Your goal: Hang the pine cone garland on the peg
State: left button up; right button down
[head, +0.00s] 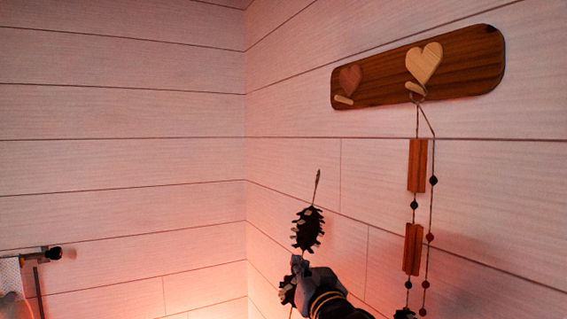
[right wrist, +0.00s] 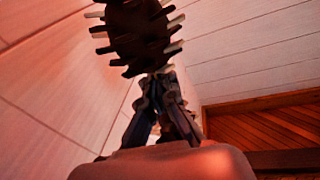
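The pine cone garland (head: 308,229) is in the middle of the head view, with a dark cone and a thin loop of cord pointing up above it. My right gripper (head: 299,264) is shut on the garland just below that cone; another cone shows partly behind the gripper. In the right wrist view the fingers (right wrist: 163,78) close together right under the large dark cone (right wrist: 140,32). The wooden peg board (head: 385,88) is on the wall, up and right of the garland. Its left peg (head: 344,100), under a reddish heart, is bare. My left gripper is not in view.
The right peg (head: 416,88), under a pale heart (head: 424,63), carries a hanging string of wooden blocks (head: 417,165) and dark beads. A dark rail end (head: 54,253) with white cloth is at lower left. The wall between garland and board is clear.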

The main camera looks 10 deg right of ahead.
jog(key=a+r+n+y+p, duration=0.1)
jog(key=a+r+y+p, duration=0.15)
jog(key=r, duration=1.35)
jog(key=w+d+f, duration=0.1)
jog(key=w+d, duration=0.3)
jog(key=d, duration=0.4)
jog(key=shift+d+p, duration=0.35)
jog(key=shift+f, duration=0.15)
jog(key=c, duration=1.4)
grip_release()
jog(key=shift+c, duration=0.2)
jog(key=shift+s, duration=0.1)
